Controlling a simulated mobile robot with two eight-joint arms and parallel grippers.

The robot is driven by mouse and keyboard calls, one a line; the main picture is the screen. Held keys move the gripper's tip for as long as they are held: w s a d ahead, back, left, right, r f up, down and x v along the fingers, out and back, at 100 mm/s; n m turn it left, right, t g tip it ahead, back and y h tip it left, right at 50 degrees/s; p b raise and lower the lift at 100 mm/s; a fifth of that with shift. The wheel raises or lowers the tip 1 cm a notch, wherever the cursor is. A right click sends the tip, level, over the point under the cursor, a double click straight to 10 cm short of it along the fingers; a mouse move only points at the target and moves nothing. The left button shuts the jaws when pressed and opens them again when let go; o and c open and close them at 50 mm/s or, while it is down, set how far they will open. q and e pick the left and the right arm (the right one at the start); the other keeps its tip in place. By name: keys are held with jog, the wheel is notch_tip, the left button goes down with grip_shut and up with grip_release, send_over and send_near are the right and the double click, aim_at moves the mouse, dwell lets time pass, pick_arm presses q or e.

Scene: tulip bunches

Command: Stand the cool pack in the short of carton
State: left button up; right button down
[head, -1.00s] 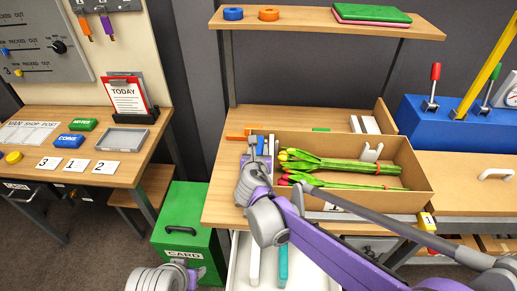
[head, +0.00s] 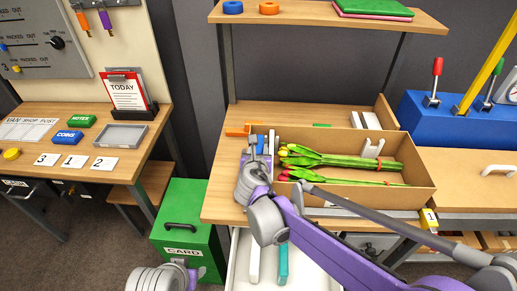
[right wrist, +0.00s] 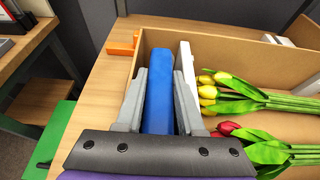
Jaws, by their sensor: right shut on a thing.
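My right gripper (right wrist: 157,98) is shut on the blue cool pack (right wrist: 157,85), which stands upright between its fingers. In the head view the right gripper (head: 261,148) is at the left end of the open cardboard carton (head: 421,184), and a little of the blue pack shows between the fingers. A white upright strip (right wrist: 186,75) is just right of the pack. The pack's lower end is hidden, so I cannot tell whether it touches the carton floor. Tulip bunches (head: 335,161) lie in the carton to the right.
An orange item (head: 236,130) lies on the bench (head: 221,207) left of the carton. A white holder (head: 372,148) stands inside the carton. An open drawer (head: 307,273) below holds white and teal pieces. A green card box (head: 182,213) stands at left.

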jog(key=shift+c, duration=2.2)
grip_release()
jog(key=v, duration=1.1)
jog(key=shift+w, duration=0.1)
